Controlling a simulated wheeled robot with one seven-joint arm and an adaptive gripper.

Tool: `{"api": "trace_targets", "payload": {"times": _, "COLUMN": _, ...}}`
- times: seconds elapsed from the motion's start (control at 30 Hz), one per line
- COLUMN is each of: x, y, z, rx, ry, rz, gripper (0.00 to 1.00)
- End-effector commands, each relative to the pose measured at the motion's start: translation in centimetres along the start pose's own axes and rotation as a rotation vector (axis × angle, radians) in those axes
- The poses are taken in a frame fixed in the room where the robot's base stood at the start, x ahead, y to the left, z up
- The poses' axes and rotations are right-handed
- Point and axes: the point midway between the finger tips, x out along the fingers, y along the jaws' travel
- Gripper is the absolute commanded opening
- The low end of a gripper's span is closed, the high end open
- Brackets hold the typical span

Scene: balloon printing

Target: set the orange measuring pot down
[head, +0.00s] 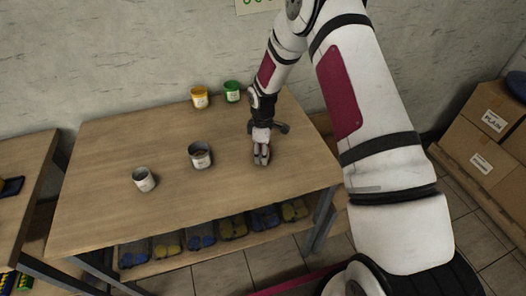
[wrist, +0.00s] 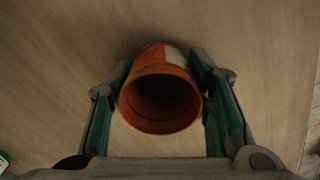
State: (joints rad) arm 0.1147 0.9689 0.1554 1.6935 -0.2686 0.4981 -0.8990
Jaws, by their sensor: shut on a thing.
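The orange measuring pot (wrist: 160,100) sits between the two green-padded fingers of my gripper (wrist: 163,75) in the wrist view. Its open mouth faces the camera, its inside is dark, and a pale label patch shows on its far side. My gripper is shut on it. In the head view my gripper (head: 261,150) is low over the right part of the wooden table (head: 110,217), and the pot is mostly hidden there by the fingers. I cannot tell whether the pot's base touches the table.
A yellow pot (head: 199,98) and a green pot (head: 232,92) stand at the table's back. A dark grey pot (head: 200,155) and a pale grey pot (head: 144,179) stand left of my gripper. Cardboard boxes (head: 488,115) are at right. The table's front right is clear.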

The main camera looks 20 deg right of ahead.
Motion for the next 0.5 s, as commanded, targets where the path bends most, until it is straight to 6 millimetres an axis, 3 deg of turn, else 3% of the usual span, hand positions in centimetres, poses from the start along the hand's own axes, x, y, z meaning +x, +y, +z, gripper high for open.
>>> {"api": "trace_targets", "payload": {"times": 0.3, "x": 0.31, "y": 0.07, "z": 0.0, "rx": 0.0, "ry": 0.0, "rz": 0.0, "gripper": 0.16}}
{"api": "trace_targets", "payload": {"times": 0.33, "x": 0.34, "y": 0.06, "z": 0.0, "rx": 0.0, "ry": 0.0, "rz": 0.0, "gripper": 0.47}}
{"api": "trace_targets", "payload": {"times": 0.4, "x": 0.28, "y": 0.05, "z": 0.01, "rx": 0.0, "ry": 0.0, "rz": 0.0, "gripper": 0.63}}
{"api": "trace_targets", "payload": {"times": 0.5, "x": 0.26, "y": 0.04, "z": 0.02, "rx": 0.0, "ry": 0.0, "rz": 0.0, "gripper": 0.65}}
